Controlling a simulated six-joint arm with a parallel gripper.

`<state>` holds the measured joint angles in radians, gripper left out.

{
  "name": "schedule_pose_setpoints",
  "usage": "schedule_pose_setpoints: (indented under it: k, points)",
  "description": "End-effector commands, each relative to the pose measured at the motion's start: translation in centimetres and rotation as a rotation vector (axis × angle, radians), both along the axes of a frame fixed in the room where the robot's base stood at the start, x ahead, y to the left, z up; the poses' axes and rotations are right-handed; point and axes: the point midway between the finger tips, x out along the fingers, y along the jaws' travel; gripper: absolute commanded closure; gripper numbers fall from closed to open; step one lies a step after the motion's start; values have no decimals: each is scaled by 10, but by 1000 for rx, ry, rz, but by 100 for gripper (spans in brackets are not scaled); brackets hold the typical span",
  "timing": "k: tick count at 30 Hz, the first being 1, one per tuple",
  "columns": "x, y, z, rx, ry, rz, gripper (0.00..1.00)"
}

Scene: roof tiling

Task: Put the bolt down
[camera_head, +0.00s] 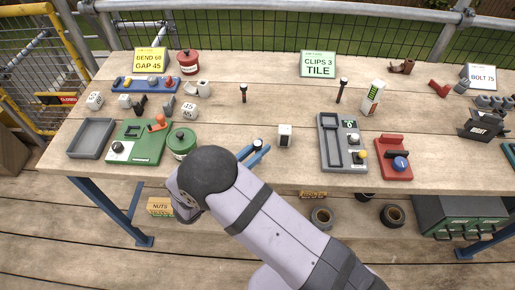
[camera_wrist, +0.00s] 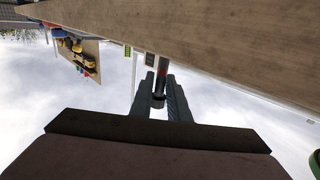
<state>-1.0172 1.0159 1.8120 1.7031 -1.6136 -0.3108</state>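My gripper (camera_head: 257,151) with its blue fingers is at the table's front edge, near the middle in the head view. A dark bolt (camera_wrist: 160,82) is between the two fingers in the wrist view, and the fingers look shut on it. Its dark round end (camera_head: 258,144) shows between the fingers in the head view. Whether the bolt touches the table is not clear. Two other dark bolt-like pieces stand upright on the table, one at the middle (camera_head: 243,93) and one further right (camera_head: 341,90).
A green round tin (camera_head: 181,143) and green fixture (camera_head: 137,143) are to the left. A grey fixture (camera_head: 328,158) and red fixture (camera_head: 393,170) are to the right. The table (camera_head: 265,110) is clear behind the gripper.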

Motion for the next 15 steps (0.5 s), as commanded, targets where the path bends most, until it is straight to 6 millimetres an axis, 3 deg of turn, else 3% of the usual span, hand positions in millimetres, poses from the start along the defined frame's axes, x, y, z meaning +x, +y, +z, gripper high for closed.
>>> schedule_pose_setpoints:
  k: [15]
  points:
    - [-5,5,-1,0,0,2,71]
